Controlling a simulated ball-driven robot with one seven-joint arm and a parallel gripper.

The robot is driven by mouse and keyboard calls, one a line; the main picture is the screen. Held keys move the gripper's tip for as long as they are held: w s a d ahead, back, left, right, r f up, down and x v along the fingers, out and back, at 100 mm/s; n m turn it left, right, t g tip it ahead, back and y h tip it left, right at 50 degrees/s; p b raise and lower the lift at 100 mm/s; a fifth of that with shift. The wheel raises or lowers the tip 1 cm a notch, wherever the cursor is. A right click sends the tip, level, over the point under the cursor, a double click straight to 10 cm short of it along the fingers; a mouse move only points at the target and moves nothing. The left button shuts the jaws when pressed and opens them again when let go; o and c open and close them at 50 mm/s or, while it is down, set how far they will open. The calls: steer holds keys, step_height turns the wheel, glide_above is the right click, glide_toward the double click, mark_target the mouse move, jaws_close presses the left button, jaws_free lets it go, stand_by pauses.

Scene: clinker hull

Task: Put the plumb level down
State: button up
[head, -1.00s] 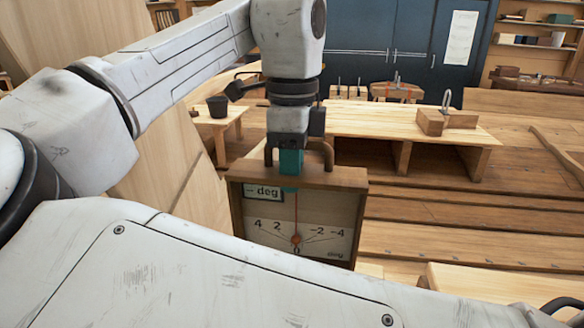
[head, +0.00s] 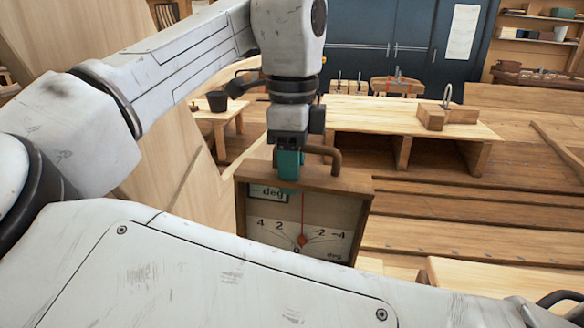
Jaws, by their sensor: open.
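The plumb level (head: 354,218) is a wooden-framed box with a pale dial face, a red needle and a brown carrying handle (head: 336,158) on top. It stands roughly upright in the middle of the head view. Its lower edge is hidden behind my own white body, so I cannot see what it rests on. My gripper (head: 289,172), with a teal finger showing, points down at the handle from above. Its jaws are open around or beside the handle; the exact contact is hidden. The needle points nearly straight up and down on the dial.
A low wooden bench (head: 415,122) with open compartments stands behind, with a wooden block (head: 447,117) on it. A small stool (head: 222,112) carries a dark bucket (head: 217,101) at the left. Planking lies open right of the level.

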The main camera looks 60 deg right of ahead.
step_height(320, 180, up, 13)
steer(key=shift+f, duration=0.15)
stand_by(2.2)
